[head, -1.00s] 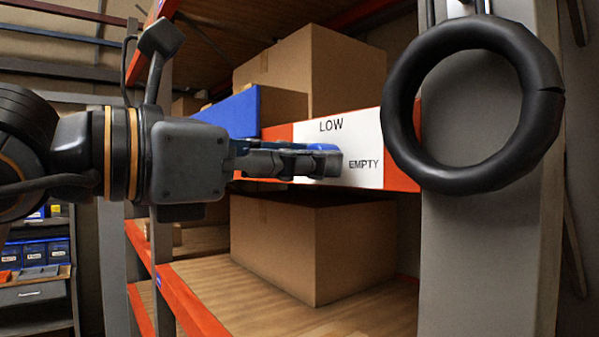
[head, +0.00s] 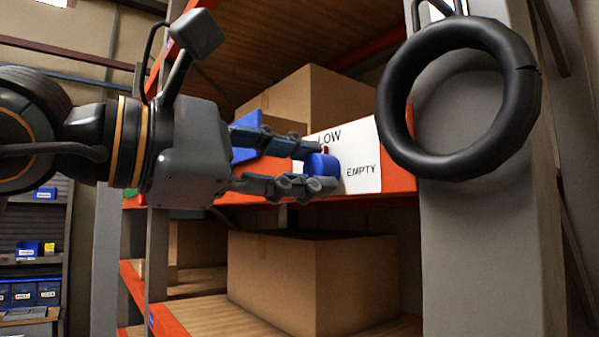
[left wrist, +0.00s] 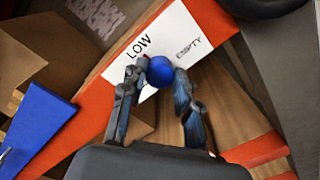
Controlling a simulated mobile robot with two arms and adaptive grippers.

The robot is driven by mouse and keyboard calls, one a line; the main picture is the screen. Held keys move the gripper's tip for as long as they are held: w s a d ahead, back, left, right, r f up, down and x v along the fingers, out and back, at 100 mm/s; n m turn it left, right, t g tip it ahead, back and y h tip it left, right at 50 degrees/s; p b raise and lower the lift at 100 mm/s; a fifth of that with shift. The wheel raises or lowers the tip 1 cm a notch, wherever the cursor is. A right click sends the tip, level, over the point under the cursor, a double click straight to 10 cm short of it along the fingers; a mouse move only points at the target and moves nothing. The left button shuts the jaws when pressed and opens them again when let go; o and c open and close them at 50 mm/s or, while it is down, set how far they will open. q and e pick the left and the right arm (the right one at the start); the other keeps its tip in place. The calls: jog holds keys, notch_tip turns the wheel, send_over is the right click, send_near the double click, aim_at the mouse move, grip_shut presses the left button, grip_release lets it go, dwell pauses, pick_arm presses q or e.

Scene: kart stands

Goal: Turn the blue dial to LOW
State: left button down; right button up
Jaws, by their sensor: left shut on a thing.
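The blue dial (head: 321,165) sits on a white label plate (head: 360,153) on the orange shelf beam. The plate reads LOW at the top and EMPTY to the lower right. A small red mark shows at the dial's top edge, just below LOW. My left gripper (head: 322,168) comes in from the left, with one finger above and one below the dial, shut on it. In the left wrist view the dial (left wrist: 160,72) sits between the two fingertips (left wrist: 160,75), which hide its sides. My right gripper is in neither view.
A black ring (head: 400,150) hangs on the grey post (head: 470,240) right of the plate. Cardboard boxes stand on the shelves above (head: 335,95) and below (head: 300,285) the beam. A blue panel (left wrist: 35,125) lies left of the plate.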

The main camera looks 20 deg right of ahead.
pick_arm(q)
jog(key=shift+m, duration=0.4)
jog(key=c, duration=1)
grip_release()
jog(key=v, duration=1.2)
